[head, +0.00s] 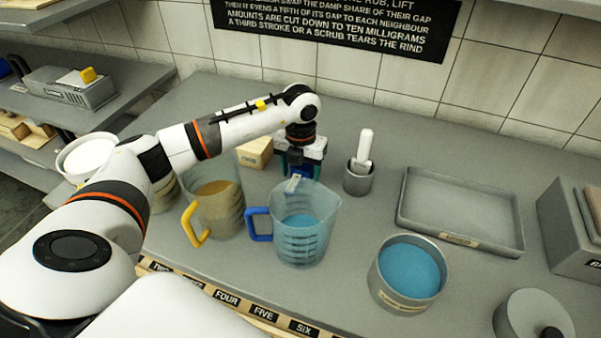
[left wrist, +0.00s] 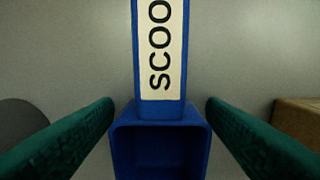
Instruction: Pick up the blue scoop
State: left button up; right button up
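The blue scoop (left wrist: 160,112) lies between my left gripper's green fingers in the left wrist view. Its handle bears a pale label reading "SCOO", cut off by the frame, and its hollow bowl faces the bottom edge. My left gripper (left wrist: 160,103) is open, with a gap on each side of the scoop. In the head view my left gripper (head: 299,160) points down behind the blue-handled jug (head: 303,240). It hides most of the scoop there; whether the scoop touches the counter is unclear. My right gripper is not in view.
A yellow-handled jug (head: 216,207) stands left of the blue-handled one. A wooden block (head: 256,153) and a grey cup (head: 358,183) with a white-handled tool flank my gripper. A grey tray (head: 462,195) and a blue-filled round tub (head: 405,300) are further right.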

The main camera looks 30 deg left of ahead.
pick_arm(q)
jog(key=c, duration=0.8)
jog(key=shift+o, duration=0.2)
notch_tip(320, 180, up, 10)
jog(key=b, duration=0.1)
